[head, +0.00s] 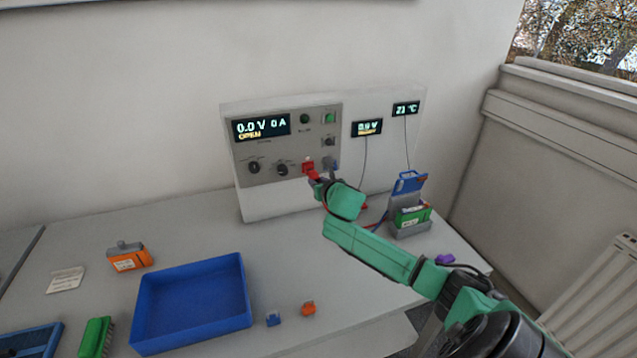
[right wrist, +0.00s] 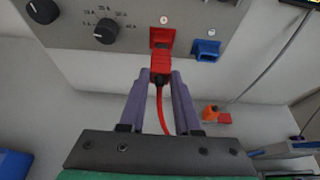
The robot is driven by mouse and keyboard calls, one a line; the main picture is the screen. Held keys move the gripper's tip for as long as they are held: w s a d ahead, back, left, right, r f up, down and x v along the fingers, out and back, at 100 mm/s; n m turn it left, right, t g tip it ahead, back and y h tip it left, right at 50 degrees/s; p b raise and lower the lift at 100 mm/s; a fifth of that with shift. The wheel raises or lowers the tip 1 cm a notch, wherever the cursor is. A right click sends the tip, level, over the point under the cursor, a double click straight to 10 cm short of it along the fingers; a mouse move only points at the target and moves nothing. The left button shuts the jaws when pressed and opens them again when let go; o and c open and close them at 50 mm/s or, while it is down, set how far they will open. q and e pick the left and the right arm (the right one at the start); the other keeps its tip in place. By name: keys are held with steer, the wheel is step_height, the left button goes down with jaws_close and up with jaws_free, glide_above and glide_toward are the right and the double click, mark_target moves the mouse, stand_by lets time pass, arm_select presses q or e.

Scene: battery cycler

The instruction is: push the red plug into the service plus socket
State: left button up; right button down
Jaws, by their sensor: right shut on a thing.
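The red plug (right wrist: 160,66) is between the fingers of my right gripper (right wrist: 160,80), which is shut on it; a red cable hangs from its back end. The plug's front end is at the red socket (right wrist: 162,35) on the cycler's grey front panel. I cannot tell how deep it sits in the socket. In the head view, the red socket (head: 308,163) is at the panel's lower right, with my right gripper (head: 316,177) just in front of it, partly hiding the plug. My left gripper is not in view.
A blue socket (right wrist: 207,49) sits right of the red one. The panel display (head: 261,127) reads 0.0 V, 0 A, OPEN. A blue-lidded holder (head: 408,227) with a green battery stands at right. A blue tray (head: 243,290) and small orange and blue parts lie in front.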

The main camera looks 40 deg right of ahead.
steer(key=shift+w+d, duration=0.2)
steer(key=shift+w, duration=0.4)
stand_by(0.3)
steer(key=c, duration=0.5)
jaws_free()
steer(key=shift+s, duration=0.2)
steer(key=v, duration=1.4)
steer(key=shift+s+a+r+b, duration=0.1)
steer(key=shift+s+r+b, duration=0.05)
steer(key=shift+b, duration=0.25)
